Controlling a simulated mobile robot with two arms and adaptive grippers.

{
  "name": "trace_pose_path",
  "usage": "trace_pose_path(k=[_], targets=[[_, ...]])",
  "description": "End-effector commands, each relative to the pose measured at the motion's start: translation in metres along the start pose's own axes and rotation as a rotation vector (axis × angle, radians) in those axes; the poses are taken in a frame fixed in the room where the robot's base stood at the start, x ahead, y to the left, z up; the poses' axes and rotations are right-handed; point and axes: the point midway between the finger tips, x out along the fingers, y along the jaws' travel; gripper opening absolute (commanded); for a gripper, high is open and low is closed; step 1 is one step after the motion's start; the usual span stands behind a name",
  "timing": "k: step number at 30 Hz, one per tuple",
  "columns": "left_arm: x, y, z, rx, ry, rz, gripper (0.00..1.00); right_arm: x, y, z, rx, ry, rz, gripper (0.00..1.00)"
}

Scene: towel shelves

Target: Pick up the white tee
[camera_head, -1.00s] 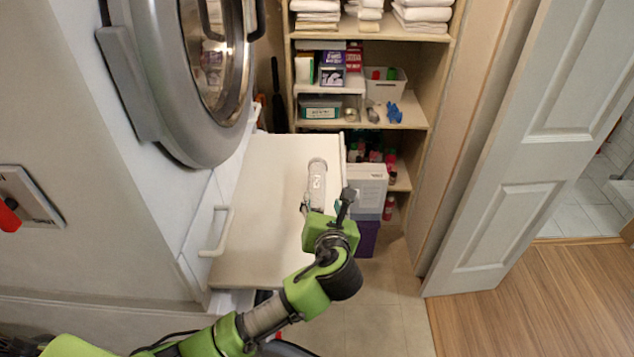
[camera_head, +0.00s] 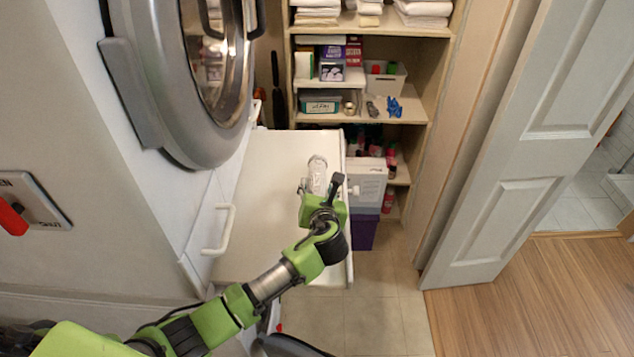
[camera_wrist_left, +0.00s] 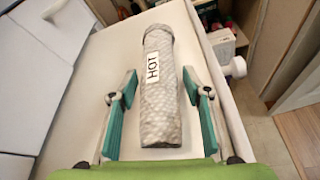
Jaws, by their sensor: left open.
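A small white fitting (camera_wrist_left: 233,66) with a rounded end lies at the right edge of the pale surface in the left wrist view. It may be the white tee, but its full shape is unclear. A small white piece (camera_head: 353,190) also shows beside the gripper in the head view. My left gripper (camera_wrist_left: 158,80) is open, its teal-padded fingers on either side of a mottled grey-white cylinder (camera_wrist_left: 160,120) labelled "HOT". The white fitting is outside the right finger. In the head view, my left gripper (camera_head: 320,187) is over the surface, partly hiding the cylinder (camera_head: 317,170).
The pale pull-out surface (camera_head: 270,190) extends below the round-doored machine (camera_head: 165,85). Shelves (camera_head: 425,110) with towels, boxes and a white basket (camera_head: 386,80) stand behind. A white door (camera_head: 530,150) is at right. Open floor (camera_head: 385,300) lies in front of the shelves.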

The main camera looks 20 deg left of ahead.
Motion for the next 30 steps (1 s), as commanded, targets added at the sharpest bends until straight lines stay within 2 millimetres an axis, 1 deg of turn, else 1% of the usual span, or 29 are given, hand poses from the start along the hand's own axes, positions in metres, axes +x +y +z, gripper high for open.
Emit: trace_pose_path(k=[1, 4, 16, 20, 23, 25, 30], targets=[[0.000, 0.000, 0.000, 0.000, 0.000, 0.000, 0.37, 0.000, 0.000, 0.000, 0.000, -0.001, 0.000, 0.29], [0.000, 0.000, 0.000, 0.000, 0.000, 0.000, 0.11, 0.000, 0.000, 0.000, 0.000, -0.001, 0.000, 0.29], [-0.001, 0.001, 0.003, 0.000, -0.003, 0.000, 0.11, 0.002, 0.007, 0.001, -0.003, -0.001, 0.008, 0.29], [-0.004, 0.003, 0.012, -0.002, -0.005, 0.000, 0.11, 0.007, 0.008, 0.001, -0.003, 0.000, 0.009, 0.29], [-0.010, 0.008, 0.028, -0.004, -0.009, -0.001, 0.11, 0.015, 0.008, 0.001, -0.004, 0.001, 0.010, 0.29], [-0.024, 0.014, 0.034, -0.002, -0.006, -0.001, 0.11, 0.014, 0.008, 0.001, -0.004, 0.001, 0.010, 0.29], [-0.064, 0.032, 0.053, -0.004, -0.008, -0.003, 0.11, 0.021, 0.009, 0.000, -0.004, 0.003, 0.010, 0.29]])
